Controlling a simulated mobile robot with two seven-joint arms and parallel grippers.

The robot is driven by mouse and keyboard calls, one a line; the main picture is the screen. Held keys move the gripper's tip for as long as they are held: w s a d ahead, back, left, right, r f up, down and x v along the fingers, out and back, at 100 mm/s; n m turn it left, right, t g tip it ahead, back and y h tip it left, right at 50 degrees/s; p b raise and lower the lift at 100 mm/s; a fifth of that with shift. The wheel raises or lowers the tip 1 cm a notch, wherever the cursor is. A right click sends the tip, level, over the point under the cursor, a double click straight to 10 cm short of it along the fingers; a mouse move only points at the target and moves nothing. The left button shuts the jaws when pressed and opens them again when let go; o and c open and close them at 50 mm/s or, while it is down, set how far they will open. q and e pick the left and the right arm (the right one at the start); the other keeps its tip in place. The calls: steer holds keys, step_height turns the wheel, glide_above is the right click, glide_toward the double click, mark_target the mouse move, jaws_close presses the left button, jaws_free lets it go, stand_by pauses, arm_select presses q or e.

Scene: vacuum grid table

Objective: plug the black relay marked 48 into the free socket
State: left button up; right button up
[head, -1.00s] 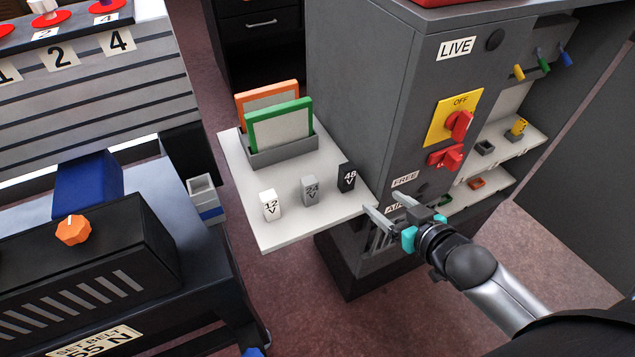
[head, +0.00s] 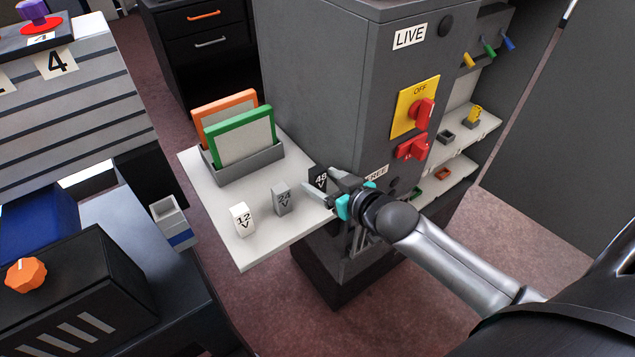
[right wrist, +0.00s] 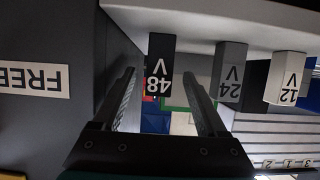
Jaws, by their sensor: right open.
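The black relay (head: 317,178) marked 48 stands upright at the right edge of a white side shelf, beside the grey cabinet. My right gripper (head: 322,184) is open and empty at this relay, its fingers pointing toward it. In the right wrist view, which is upside down, the black relay (right wrist: 160,66) appears between the two open fingers, with no clear contact. A grey socket block (head: 445,136) with a dark opening sits on the upper shelf in the cabinet; I cannot tell for sure that it is the free one. My left gripper is out of view.
A grey relay (head: 283,200) marked 24 and a white relay (head: 241,219) marked 12 stand left of the black one on the white shelf (head: 270,248). A rack (head: 240,163) with orange and green framed panels stands behind. Red switches (head: 421,112) stick out from the cabinet.

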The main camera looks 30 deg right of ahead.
mark_target(310, 175)
steer(key=shift+b+x, duration=0.75)
steer(key=shift+x, duration=1.55)
steer(key=shift+w+f, duration=0.4)
steer(key=shift+w, duration=0.05)
jaws_close()
